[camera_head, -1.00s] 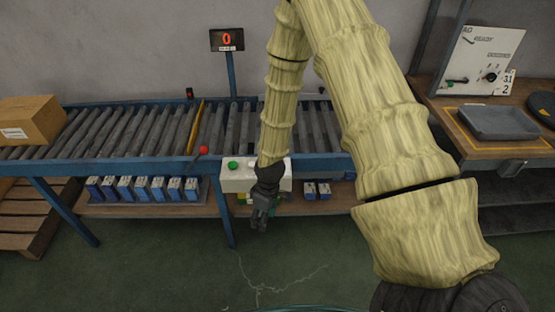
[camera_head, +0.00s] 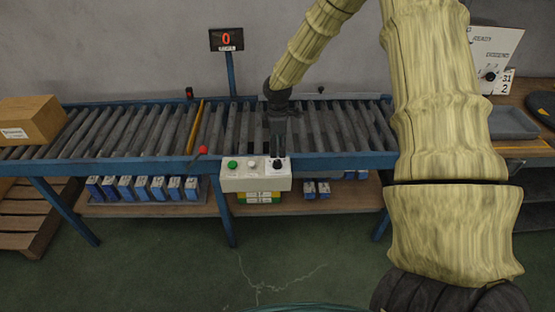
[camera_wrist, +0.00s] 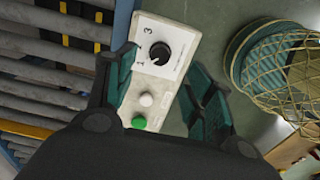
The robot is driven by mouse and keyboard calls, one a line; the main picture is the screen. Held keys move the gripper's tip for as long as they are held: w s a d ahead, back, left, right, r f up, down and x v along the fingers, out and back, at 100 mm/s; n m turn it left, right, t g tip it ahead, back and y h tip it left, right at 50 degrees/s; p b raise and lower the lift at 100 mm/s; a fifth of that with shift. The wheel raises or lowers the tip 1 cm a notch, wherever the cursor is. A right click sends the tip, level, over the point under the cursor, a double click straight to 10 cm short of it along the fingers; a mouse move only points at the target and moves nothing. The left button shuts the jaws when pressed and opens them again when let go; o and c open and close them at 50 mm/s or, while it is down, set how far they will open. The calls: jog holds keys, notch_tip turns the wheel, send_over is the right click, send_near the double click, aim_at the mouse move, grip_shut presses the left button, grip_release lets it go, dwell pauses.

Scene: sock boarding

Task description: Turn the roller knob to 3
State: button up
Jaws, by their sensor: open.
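The black roller knob (camera_wrist: 160,53) sits on the white dial plate of a pale control box (camera_head: 240,184) on the conveyor's front rail. In the wrist view, the numbers 1 and 3 show beside it; its exact pointer setting is too small to read. My gripper (camera_head: 277,153) points down just above the knob's end of the box. In the wrist view my gripper (camera_wrist: 161,80) is open, with one finger on each side of the box and the knob a little beyond the fingertips, apart from them. A display (camera_head: 227,39) behind the conveyor reads 0.
A green button (camera_wrist: 139,122) and a white button (camera_wrist: 147,100) are beside the knob. A red-tipped lever (camera_head: 202,150) is left of the box. A wire basket (camera_wrist: 280,70) shows at right. A cardboard box (camera_head: 32,120) stands on the conveyor's left end.

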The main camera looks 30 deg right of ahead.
aim_at(277, 161)
jog(key=shift+f+p, duration=0.6)
jog(key=shift+f, duration=3.1)
jog(key=c, duration=1)
